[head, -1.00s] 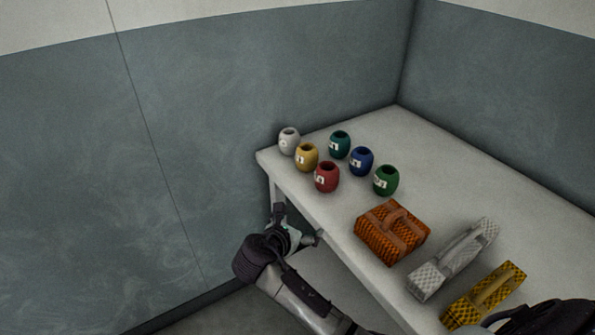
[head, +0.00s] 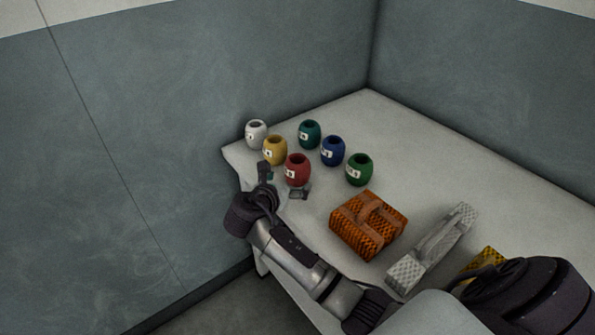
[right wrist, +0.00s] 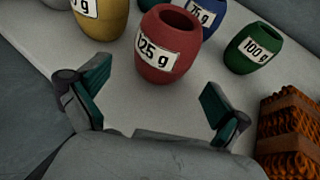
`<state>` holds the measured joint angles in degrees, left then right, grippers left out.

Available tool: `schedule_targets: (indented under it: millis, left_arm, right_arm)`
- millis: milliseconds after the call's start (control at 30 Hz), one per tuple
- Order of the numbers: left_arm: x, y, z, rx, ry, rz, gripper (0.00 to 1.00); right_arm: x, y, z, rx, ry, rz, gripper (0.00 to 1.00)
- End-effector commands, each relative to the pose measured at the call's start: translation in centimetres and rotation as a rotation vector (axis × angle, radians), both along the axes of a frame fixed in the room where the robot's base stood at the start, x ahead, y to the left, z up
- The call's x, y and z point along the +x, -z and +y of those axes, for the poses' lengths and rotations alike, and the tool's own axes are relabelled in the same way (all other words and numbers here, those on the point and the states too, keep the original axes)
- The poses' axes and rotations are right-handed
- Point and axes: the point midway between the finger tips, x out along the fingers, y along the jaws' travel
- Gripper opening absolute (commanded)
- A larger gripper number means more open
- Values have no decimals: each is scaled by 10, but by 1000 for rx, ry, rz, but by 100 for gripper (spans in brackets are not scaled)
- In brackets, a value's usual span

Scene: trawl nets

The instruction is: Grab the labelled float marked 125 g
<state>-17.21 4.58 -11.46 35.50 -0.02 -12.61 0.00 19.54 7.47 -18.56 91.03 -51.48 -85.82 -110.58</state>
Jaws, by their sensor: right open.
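The red float (head: 297,168), a small barrel shape with an open top, stands upright near the table's left edge. In the right wrist view the red float (right wrist: 168,65) shows a white label reading 125 g. My right gripper (head: 281,182) is at the table edge just in front of it. In the right wrist view the open fingers (right wrist: 155,92) point towards the red float, which lies ahead of them and apart from both. Nothing is between the fingers. My left gripper is not in view.
Yellow (head: 275,150), white (head: 256,134), teal (head: 309,134), blue (head: 333,151) and green (head: 359,169) floats stand close by. The blue label reads 75 g, the green 100 g. Orange (head: 352,240) and grey (head: 407,270) woven items lie nearer. The far table (head: 450,150) is clear.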

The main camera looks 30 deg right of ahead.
Motion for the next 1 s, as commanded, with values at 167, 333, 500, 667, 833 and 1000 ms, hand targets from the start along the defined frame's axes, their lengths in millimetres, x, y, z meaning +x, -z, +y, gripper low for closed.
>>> schedule_targets:
  millis: [167, 333, 500, 667, 833, 1000]
  left_arm:
    - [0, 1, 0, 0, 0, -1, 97]
    - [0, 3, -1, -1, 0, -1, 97]
    - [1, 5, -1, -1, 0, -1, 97]
    - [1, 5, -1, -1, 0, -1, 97]
    - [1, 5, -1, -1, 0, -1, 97]
    - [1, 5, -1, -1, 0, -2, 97]
  right_arm:
    - [6, 3, -10, 0, 1, 0, 100]
    - [18, 10, -33, 0, 2, 0, 100]
    - [27, 17, -46, 1, 0, 0, 100]
    - [28, 18, -47, 2, -1, -1, 100]
    - [28, 17, -47, 2, -1, -1, 88]
    - [28, 17, -47, 1, -1, 0, 60]
